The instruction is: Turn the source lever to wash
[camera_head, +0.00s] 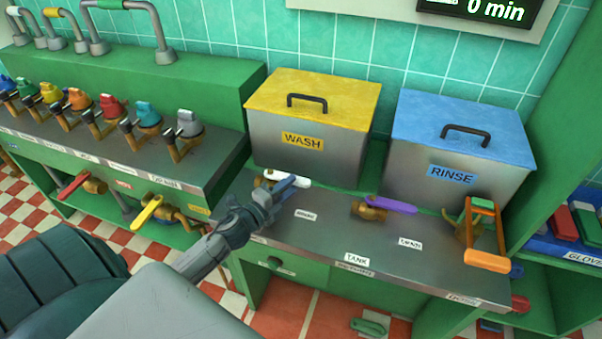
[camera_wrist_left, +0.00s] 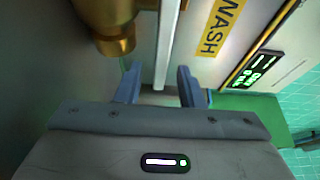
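A white lever (camera_head: 300,182) on a brass valve sits on the grey counter in front of the wash tank (camera_head: 308,147). My left gripper (camera_head: 285,190) is at this lever. In the left wrist view the white lever (camera_wrist_left: 168,45) runs between the two open fingers (camera_wrist_left: 160,88), with a gap on each side, and the brass valve (camera_wrist_left: 112,22) is beyond the left finger. A purple lever (camera_head: 395,204) on another brass valve lies to the right, pointing right. The small labels are hard to read, so I cannot tell which lever is the source one. My right gripper is not in view.
The rinse tank (camera_head: 455,160) stands right of the wash tank. An orange-handled frame (camera_head: 485,235) stands at the counter's right end. Several coloured taps (camera_head: 110,108) line the left bench, with red (camera_head: 73,187) and yellow (camera_head: 147,212) levers below.

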